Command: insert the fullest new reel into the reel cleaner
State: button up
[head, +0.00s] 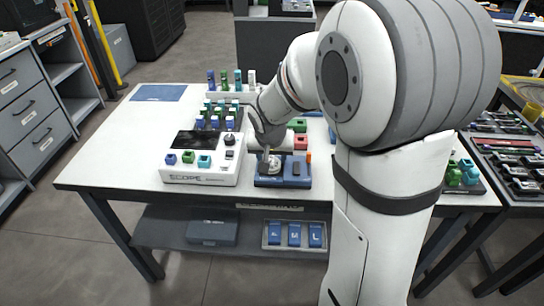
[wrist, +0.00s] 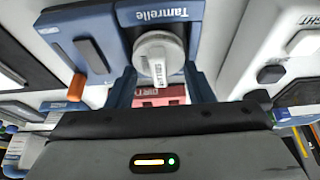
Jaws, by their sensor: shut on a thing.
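The reel cleaner (head: 297,181) is a dark blue and grey box at the table's front edge, right of the white scope. In the wrist view it is the blue body (wrist: 110,35) labelled "Tamrelle", with an orange knob (wrist: 77,87). My gripper (head: 267,158) is low over the cleaner's left part. Its fingers (wrist: 160,88) are closed on either side of a pale grey round reel (wrist: 160,55) with small lettering. The reel lies against the cleaner's labelled side; I cannot tell whether it is seated. The small lettering is not readable.
Red (head: 300,143) and green (head: 298,125) bins stand behind the cleaner. Racks of coloured pieces (head: 228,88) are at the back.

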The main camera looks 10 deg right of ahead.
jog(key=o, duration=0.9)
jog(key=shift+r, duration=0.1)
jog(key=shift+r+p, duration=2.1)
jog(key=shift+r, duration=0.85)
jog(key=s+r+n+p, duration=0.1)
jog(key=s+r+p, duration=0.1)
jog(key=s, duration=0.5)
jog(key=s+r+n+g+y+p, duration=0.1)
jog(key=s+r+p, duration=0.1)
jog(key=s+r, duration=0.3)
jog(key=s+r+n+p, duration=0.1)
jog(key=s+r+p, duration=0.2)
jog(key=s, duration=0.6)
jog(key=shift+s+r+n+g, duration=0.3)
jog(key=shift+r, duration=0.45)
